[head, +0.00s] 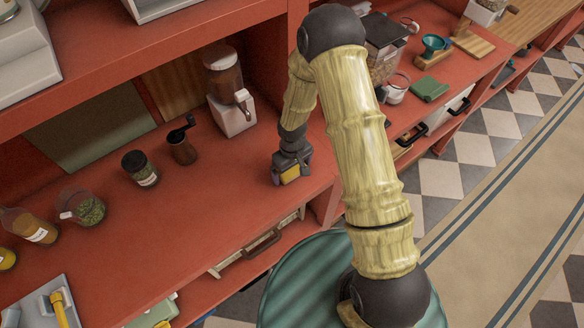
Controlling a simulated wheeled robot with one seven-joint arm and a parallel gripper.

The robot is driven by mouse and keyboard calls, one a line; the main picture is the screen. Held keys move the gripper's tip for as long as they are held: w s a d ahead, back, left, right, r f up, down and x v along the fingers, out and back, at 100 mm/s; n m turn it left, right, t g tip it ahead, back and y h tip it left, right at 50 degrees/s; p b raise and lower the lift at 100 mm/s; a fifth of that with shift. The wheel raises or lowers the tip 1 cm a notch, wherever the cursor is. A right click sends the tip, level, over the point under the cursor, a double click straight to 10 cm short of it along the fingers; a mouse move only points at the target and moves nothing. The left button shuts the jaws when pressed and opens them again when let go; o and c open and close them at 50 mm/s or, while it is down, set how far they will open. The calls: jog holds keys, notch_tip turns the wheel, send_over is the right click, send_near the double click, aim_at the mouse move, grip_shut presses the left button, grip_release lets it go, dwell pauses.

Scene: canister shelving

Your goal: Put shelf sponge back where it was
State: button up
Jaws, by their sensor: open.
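My gripper (291,169) is low over the red shelf (225,195), pointing down near the divider at the shelf's right end. Its jaws are open. A small yellow block that looks like the sponge (290,173) shows between the jaws, at shelf level. The gripper covers much of it, so I cannot tell whether the fingers touch it.
A white dispenser (229,92), a brown grinder (182,148) and a dark jar (140,169) stand left of the gripper. A jar of green bits (84,208) is farther left. A green cloth (429,88) lies on the right-hand shelf. The shelf between the jars and the gripper is clear.

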notch_tip(320, 180, up, 12)
jog(key=b, duration=0.2)
jog(key=shift+b, duration=0.35)
jog(key=shift+w+r, duration=0.1)
jog(key=shift+r, duration=0.05)
dwell(0.5)
jog(key=s+d+r+m+t, duration=0.2)
jog(key=s+d+r+m, duration=0.4)
jog(key=s+d+r, duration=0.4)
jog(key=s+d, duration=0.2)
jog(key=d, duration=0.1)
jog(key=shift+r+m+t, duration=0.3)
jog(key=shift+r+m, duration=0.05)
jog(key=shift+m, duration=0.05)
jog(key=shift+w, duration=0.1)
jog(key=shift+f, duration=0.2)
dwell(0.4)
